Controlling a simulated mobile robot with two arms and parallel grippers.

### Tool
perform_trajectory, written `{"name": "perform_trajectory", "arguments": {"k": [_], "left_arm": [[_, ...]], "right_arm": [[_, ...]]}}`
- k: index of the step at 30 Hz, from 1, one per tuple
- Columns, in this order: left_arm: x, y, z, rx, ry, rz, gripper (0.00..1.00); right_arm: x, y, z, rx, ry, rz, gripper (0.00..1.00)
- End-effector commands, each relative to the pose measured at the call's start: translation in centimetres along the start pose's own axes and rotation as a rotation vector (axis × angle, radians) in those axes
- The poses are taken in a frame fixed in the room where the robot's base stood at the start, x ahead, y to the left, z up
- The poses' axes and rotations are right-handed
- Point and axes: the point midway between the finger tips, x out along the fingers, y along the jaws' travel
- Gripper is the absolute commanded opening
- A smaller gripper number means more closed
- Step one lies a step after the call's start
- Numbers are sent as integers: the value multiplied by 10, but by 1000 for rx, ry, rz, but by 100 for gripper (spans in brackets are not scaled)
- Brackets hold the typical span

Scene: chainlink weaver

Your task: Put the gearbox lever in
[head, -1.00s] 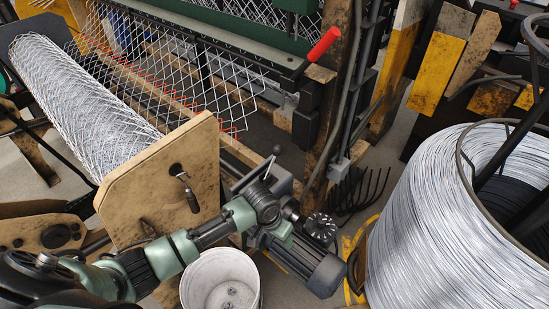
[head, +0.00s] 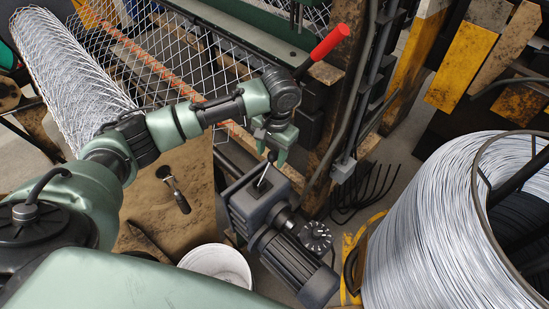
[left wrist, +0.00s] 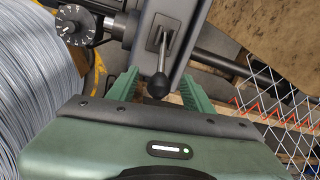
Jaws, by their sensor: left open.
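The gearbox lever (head: 265,172) is a short metal rod with a black ball knob. It rises tilted from a slot plate on top of the grey gearbox (head: 246,207). In the left wrist view the lever (left wrist: 162,52) points toward the gripper, its knob (left wrist: 158,86) between the fingers. My left gripper (head: 272,148) is open above the gearbox, its green fingers pointing down around the knob. In the left wrist view the gripper (left wrist: 159,76) has a finger on each side of the lever, with gaps to both. My right gripper is not in view.
A motor (head: 292,262) and a dial (head: 316,236) adjoin the gearbox. A white bucket (head: 215,262) stands at lower left, a large wire coil (head: 440,220) at right. A red-handled lever (head: 330,44) and chain-link mesh (head: 225,60) are behind the arm.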

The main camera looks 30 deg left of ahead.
Motion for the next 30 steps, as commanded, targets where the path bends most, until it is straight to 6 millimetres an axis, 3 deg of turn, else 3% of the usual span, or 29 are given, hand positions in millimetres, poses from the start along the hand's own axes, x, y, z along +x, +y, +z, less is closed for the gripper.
{"name": "perform_trajectory", "arguments": {"k": [8,16,27,30], "left_arm": [[32,-1,1,-5,-4,-2,51],[69,-1,0,-2,-2,-2,51],[77,-1,0,-2,1,-1,51],[77,-1,0,-2,0,-1,26]], "right_arm": [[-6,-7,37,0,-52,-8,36],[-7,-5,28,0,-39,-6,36],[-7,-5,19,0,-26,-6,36],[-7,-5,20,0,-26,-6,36]]}}
